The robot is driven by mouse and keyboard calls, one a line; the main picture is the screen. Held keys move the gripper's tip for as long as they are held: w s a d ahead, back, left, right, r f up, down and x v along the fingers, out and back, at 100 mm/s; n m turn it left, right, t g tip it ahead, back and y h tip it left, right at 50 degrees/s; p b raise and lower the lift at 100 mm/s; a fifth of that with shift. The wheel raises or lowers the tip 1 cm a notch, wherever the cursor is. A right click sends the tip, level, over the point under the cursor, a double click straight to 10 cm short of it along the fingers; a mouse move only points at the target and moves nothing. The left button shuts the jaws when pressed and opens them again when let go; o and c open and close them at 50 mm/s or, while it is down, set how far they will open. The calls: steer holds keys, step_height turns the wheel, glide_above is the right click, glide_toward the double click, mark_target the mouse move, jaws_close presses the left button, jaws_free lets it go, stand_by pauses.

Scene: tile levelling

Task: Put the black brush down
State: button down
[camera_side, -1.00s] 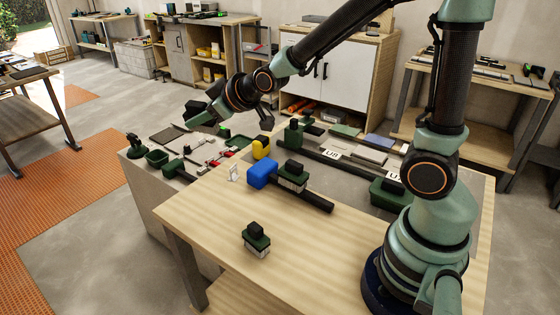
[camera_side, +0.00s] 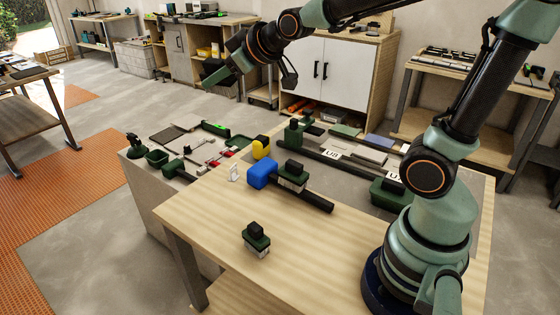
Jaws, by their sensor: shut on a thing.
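My gripper (camera_side: 226,76) is raised at upper left of the wooden table, above and beyond the low side bench. It is shut on a dark thing, taken as the black brush (camera_side: 211,67), which shows beside a green part at the arm's end. The brush is small and partly hidden, so its bristles and exact tilt cannot be told. It hangs in the air and touches no surface that I can make out.
The side bench (camera_side: 150,213) holds small tools and a dark flat tile (camera_side: 168,134). The table's front left is mostly clear.

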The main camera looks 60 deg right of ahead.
steer(key=w+a+f, duration=0.1)
steer(key=a+f, duration=0.1)
steer(key=f, duration=0.3)
steer(key=w+a+f+n+y, duration=0.1)
steer(key=w+a+f, duration=0.1)
steer(key=f, duration=0.3)
steer(key=shift+w, duration=0.25)
steer(key=shift+a+f, duration=0.1)
step_height(320, 180, down, 20)
steer(key=shift+r, duration=0.2)
stand_by(0.4)
steer(key=shift+f, duration=0.2)
steer(key=c, duration=0.5)
jaws_free()
